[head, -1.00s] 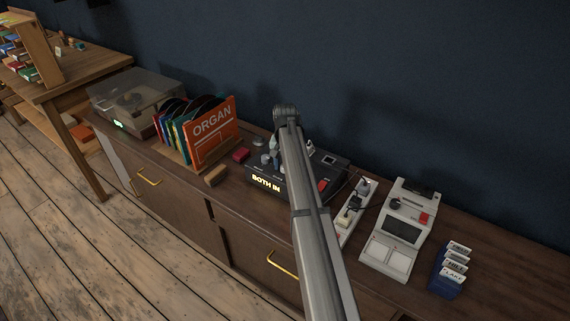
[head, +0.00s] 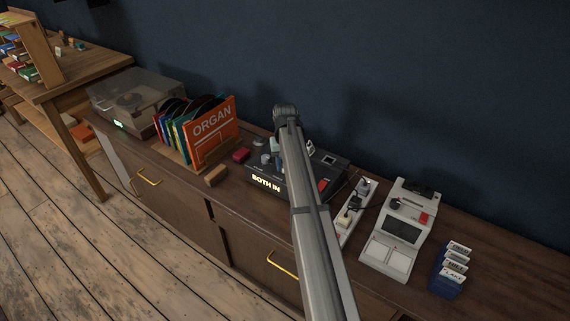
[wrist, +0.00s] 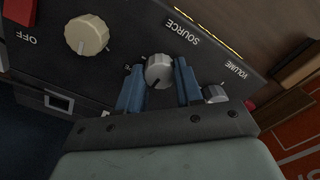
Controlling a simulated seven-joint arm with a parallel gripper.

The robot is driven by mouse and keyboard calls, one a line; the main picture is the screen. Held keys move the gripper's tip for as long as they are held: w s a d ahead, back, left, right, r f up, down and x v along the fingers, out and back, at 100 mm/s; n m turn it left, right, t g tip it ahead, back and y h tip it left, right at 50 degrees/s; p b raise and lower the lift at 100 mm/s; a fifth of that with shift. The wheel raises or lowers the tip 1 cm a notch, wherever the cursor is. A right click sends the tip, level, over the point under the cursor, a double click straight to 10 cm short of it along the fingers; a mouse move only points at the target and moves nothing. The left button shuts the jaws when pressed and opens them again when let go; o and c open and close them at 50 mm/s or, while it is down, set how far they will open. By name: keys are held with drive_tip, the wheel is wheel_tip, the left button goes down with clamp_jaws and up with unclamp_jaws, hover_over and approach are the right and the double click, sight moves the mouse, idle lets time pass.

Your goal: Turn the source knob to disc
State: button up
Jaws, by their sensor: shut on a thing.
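The source knob (wrist: 159,72) is a small round grey knob on the black amplifier panel, beside the printed word SOURCE. My gripper (wrist: 158,64) has its two blue fingers on either side of this knob and is shut on it. Part of a label, reading "PE", shows beside the left finger; the rest is hidden. I cannot make out which setting the knob points to. In the head view the black amplifier (head: 284,187) has a lit front display reading BOTH IN, and my arm hides much of its top.
A cream knob (wrist: 87,35) near OFF and a smaller volume knob (wrist: 214,93) flank the source knob. A record rack (head: 212,137) and a clear-lidded turntable (head: 135,98) stand to the left. A power strip (head: 353,214) and a grey device (head: 398,238) stand to the right.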

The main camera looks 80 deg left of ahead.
drive_tip(key=shift+n, duration=0.4)
drive_tip(key=o, duration=1)
drive_tip(key=shift+o, duration=0.2)
wheel_tip(320, 180, up, 14)
drive_tip(key=shift+f, duration=0.1)
idle(0.4)
